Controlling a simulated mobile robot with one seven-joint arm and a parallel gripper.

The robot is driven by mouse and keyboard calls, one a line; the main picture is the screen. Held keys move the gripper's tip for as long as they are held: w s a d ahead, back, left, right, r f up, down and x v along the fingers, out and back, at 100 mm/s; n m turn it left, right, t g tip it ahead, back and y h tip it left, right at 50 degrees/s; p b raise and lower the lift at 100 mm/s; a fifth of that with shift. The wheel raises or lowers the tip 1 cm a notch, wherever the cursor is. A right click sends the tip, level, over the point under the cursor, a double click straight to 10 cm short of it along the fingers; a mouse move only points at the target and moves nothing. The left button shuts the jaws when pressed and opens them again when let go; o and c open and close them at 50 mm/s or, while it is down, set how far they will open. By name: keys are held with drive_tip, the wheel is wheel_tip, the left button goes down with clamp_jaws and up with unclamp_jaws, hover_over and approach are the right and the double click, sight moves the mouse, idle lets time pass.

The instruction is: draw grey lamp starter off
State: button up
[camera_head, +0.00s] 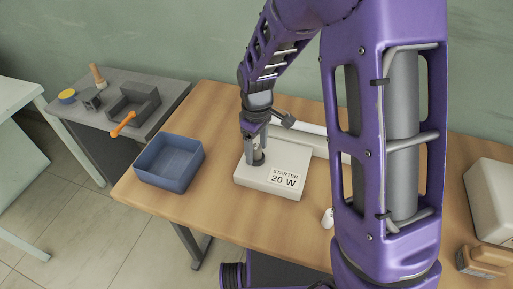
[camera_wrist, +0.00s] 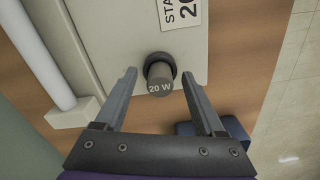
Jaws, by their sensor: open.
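The grey lamp starter (camera_wrist: 159,77) is a short cylinder marked "20 W", standing in a dark round socket on the white fixture box. It also shows in the head view (camera_head: 258,157), partly covered by my gripper. The white box (camera_head: 283,190) lies on the wooden table with a label "STARTER 20 W". My gripper (camera_wrist: 160,82) is open, with one finger on each side of the starter and a gap on both sides. In the head view my gripper (camera_head: 254,150) points down over the box.
A blue open bin (camera_head: 170,161) stands left of the box on the table (camera_head: 225,120). A white tube (camera_wrist: 48,50) runs beside the box. A small white object (camera_head: 327,218) lies right of the box. A grey side table (camera_head: 168,92) holds tools.

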sight(256, 146)
drive_tip(key=shift+c, duration=0.3)
clamp_jaws()
drive_tip(key=shift+r+p, duration=1.7)
drive_tip(key=shift+r, duration=0.55)
